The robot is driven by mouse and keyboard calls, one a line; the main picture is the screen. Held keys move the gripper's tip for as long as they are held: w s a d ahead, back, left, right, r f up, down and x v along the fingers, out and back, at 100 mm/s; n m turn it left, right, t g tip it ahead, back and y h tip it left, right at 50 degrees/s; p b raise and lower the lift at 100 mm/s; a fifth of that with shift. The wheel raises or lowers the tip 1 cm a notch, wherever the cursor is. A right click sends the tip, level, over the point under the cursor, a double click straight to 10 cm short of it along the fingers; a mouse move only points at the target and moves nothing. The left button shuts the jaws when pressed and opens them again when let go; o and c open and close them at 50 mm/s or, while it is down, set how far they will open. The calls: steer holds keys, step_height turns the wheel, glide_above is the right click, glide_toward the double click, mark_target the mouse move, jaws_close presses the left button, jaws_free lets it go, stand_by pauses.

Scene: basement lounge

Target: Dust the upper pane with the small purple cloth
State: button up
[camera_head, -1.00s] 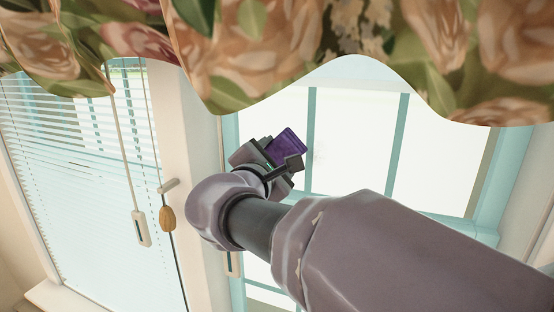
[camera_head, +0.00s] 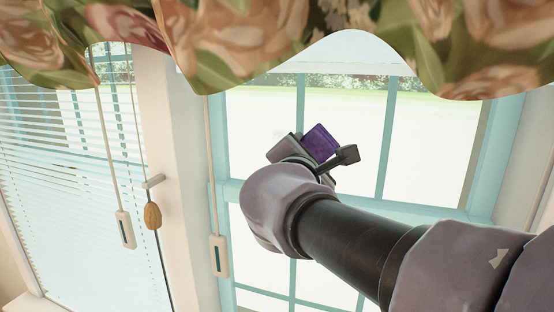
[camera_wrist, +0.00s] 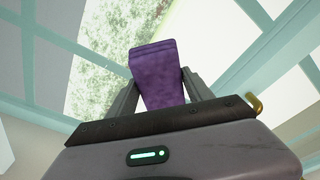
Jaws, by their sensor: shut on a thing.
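The small purple cloth (camera_head: 320,141) is folded into a flat pad and held in my gripper (camera_head: 311,152). In the wrist view, the cloth (camera_wrist: 155,72) stands up between the two fingers of my gripper (camera_wrist: 160,92), which are shut on its sides. The upper pane (camera_head: 430,140) is bright glass in a teal frame, divided by teal bars. My gripper and the cloth are in front of its lower left part; I cannot tell whether the cloth touches the glass. My arm hides part of the window below.
A floral valance (camera_head: 240,45) hangs across the top, covering the window's upper edge. A cord with a wooden toggle (camera_head: 152,215) and two pale cord weights (camera_head: 125,229) (camera_head: 218,255) hang at the left. White blinds (camera_head: 70,170) cover the left window.

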mark_target(267, 146)
steer(key=shift+s+d, duration=0.15)
steer(key=shift+d, duration=0.4)
steer(key=shift+f+b, duration=0.1)
steer(key=shift+b, duration=0.25)
steer(key=shift+w+a+p, duration=0.25)
steer(key=shift+w+a, duration=0.35)
steer(key=shift+a, duration=1.15)
steer(key=shift+w+a+p, duration=0.3)
steer(key=shift+w+a, duration=0.35)
steer(key=shift+a, duration=1.1)
steer(key=shift+w+a+p, duration=0.25)
steer(key=shift+w+a, duration=0.35)
steer(key=shift+a, duration=1.15)
